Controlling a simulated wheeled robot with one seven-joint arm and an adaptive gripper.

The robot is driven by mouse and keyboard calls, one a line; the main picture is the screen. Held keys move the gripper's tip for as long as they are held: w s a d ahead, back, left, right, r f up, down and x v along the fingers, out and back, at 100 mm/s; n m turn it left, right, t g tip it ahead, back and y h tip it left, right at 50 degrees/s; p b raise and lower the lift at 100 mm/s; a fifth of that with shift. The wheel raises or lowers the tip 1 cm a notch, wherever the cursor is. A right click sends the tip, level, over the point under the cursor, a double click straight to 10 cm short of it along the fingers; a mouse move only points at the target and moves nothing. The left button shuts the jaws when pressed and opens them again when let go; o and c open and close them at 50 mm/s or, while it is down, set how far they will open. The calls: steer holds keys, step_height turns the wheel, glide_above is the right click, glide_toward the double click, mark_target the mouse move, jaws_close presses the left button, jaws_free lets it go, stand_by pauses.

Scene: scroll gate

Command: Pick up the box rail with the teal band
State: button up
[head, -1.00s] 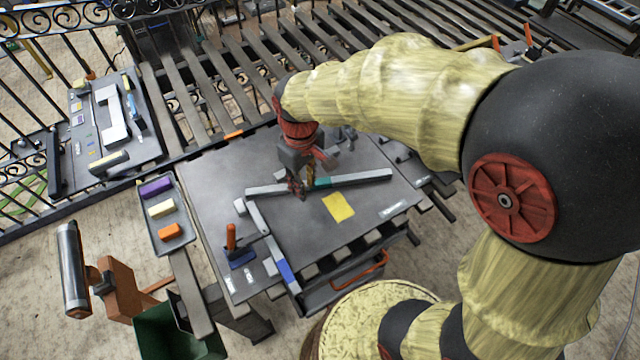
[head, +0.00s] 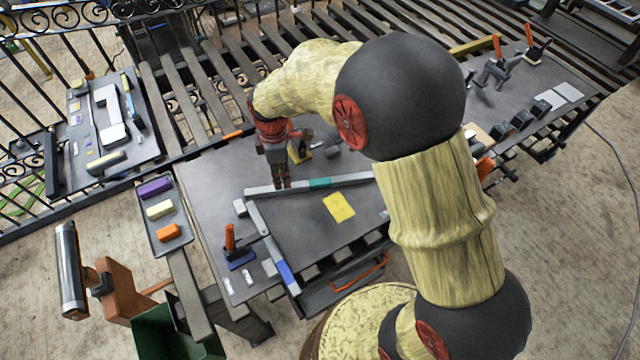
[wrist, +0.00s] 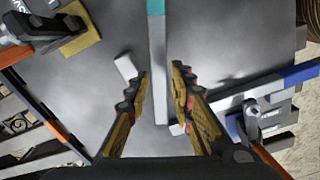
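The box rail with the teal band (head: 348,180) is a long light-grey bar lying across the grey table, its teal band (head: 319,183) right of my gripper (head: 282,186). In the wrist view the rail (wrist: 158,85) runs upright through the picture, with the teal band at the top. My gripper (wrist: 160,78) is open, with one finger on each side of the grey part of the rail. Narrow gaps show between fingers and rail. A second rail with a blue band (head: 286,272) lies at an angle near the first rail's left end.
A yellow sheet (head: 339,207) lies in front of the rail. An orange-handled clamp (head: 238,252) stands at the table's front left. A clamp on a yellow plate (wrist: 80,38) is beyond the rail. A tray (head: 178,243) with coloured blocks is left of the table.

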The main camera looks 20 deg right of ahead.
mark_target(283, 187)
step_height(283, 187, down, 5)
steer(key=shift+w+r+b, duration=0.1)
steer(key=shift+b, duration=0.7)
steer(key=shift+c, duration=0.2)
jaws_close()
